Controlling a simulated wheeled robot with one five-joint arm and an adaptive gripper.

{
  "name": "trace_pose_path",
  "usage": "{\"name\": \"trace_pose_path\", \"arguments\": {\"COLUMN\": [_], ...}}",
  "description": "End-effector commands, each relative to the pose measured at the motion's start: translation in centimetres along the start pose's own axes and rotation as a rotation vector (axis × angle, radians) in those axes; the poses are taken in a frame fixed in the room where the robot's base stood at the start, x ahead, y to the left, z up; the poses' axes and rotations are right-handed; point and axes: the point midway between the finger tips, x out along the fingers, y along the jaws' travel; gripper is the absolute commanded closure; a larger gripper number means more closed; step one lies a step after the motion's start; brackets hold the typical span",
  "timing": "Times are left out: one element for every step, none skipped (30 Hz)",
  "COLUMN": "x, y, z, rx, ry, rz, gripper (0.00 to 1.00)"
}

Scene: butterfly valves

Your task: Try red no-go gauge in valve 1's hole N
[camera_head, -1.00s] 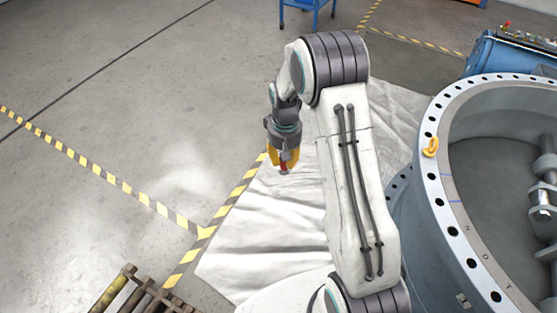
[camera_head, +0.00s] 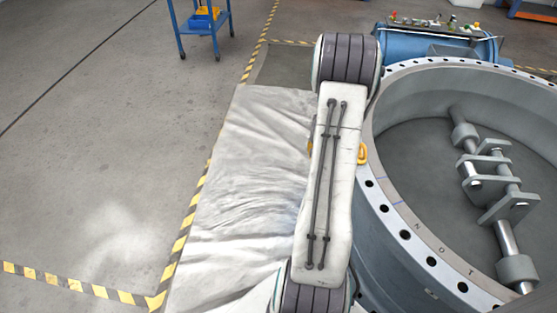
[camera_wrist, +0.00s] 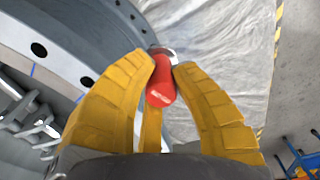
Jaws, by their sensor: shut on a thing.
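The red no-go gauge (camera_wrist: 161,84) is held between the yellow fingers of my gripper (camera_wrist: 163,67) in the wrist view. Its red handle faces the camera, and a metallic part shows at its far end. Valve 1 (camera_head: 378,232), a big grey ring, stands at the right. Its flange has dark holes and letters; hole N (camera_head: 405,236) is beside the letter N. In the wrist view the flange (camera_wrist: 58,62) lies left of the gauge, apart from it.
A white sheet (camera_head: 250,160) covers the floor left of the valve. A blue machine (camera_head: 435,45) stands behind it, and a blue cart (camera_head: 203,25) at the back. The floor at left is clear.

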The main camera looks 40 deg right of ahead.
Motion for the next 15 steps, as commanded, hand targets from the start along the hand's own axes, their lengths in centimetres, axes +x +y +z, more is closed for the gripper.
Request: {"name": "trace_pose_path", "arguments": {"x": [0.0, -0.1, -0.1, -0.1, -0.1, -0.1, -0.1, -0.1, -0.1, -0.1, -0.1, -0.1, -0.2, -0.2, -0.2], "y": [2.5, 3.8, 5.6, 6.9, 8.2, 9.9, 11.1, 12.4, 14.0, 15.2, 16.4, 18.0, 19.1, 20.2, 21.6], "z": [0.0, 0.1, 0.3, 0.6, 0.8, 1.2, 1.6, 2.0, 2.5, 3.0, 3.5, 4.3, 4.9, 5.6, 6.5], "rx": [0.066, 0.102, 0.152, 0.19, 0.228, 0.279, 0.319, 0.36, 0.415, 0.459, 0.504, 0.566, 0.613, 0.663, 0.731], "ry": [0.002, 0.002, 0.003, 0.003, 0.002, 0.002, 0.002, 0.001, 0.001, 0.002, 0.002, 0.002, 0.002, 0.001, 0.001], "rz": [0.001, 0.002, 0.002, 0.003, 0.003, 0.004, 0.005, 0.005, 0.006, 0.006, 0.007, 0.008, 0.008, 0.009, 0.009], "gripper": [1.0, 1.0, 1.0, 1.0, 1.0, 1.0, 1.0, 1.0, 1.0, 1.0, 1.0, 1.0, 1.0, 1.0, 1.0]}}
